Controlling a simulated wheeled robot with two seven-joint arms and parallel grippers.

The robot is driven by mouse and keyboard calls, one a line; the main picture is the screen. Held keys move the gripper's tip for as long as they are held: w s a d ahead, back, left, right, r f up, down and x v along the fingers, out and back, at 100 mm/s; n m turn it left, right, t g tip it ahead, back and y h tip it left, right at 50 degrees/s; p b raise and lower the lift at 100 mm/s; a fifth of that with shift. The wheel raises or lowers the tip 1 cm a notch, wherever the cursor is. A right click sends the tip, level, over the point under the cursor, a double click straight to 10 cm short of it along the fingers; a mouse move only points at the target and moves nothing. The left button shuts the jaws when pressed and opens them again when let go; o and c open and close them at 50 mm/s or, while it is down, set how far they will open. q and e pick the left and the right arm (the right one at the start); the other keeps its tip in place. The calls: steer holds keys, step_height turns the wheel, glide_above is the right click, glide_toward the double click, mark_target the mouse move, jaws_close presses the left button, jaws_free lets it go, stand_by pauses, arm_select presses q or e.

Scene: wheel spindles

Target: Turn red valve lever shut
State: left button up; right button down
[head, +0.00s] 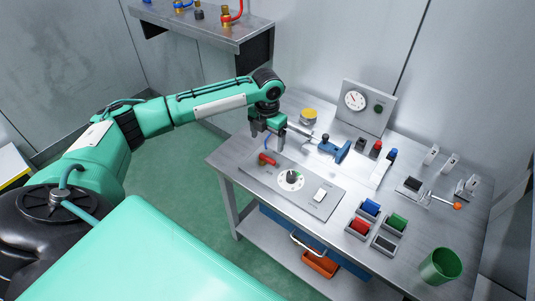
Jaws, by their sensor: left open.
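A brass valve (225,21) with a red lever (238,12) stands on the wall shelf at the top of the head view, partly cut off by the frame edge. My left gripper (267,141) is open and points down over the left end of the worktable, well apart from that valve. Just below the gripper, a small red part (267,159) sits on a grey panel (322,209) on the table. I cannot tell whether the gripper touches it. My right gripper is out of view.
The shelf (205,27) also holds a blue-handled fitting (181,7). The table holds a blue clamp-like tool (337,149), a gauge box (367,108), coloured bins (370,208) and a green cup (440,266). Green floor (180,190) lies open left of the table.

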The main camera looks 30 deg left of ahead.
mark_target(267, 158)
arm_select(q)
step_height(267, 158, down, 8)
steer(key=shift+f, duration=0.1)
steer(key=shift+c, duration=0.2)
steer(key=shift+p, duration=0.35)
steer(key=c, duration=0.9)
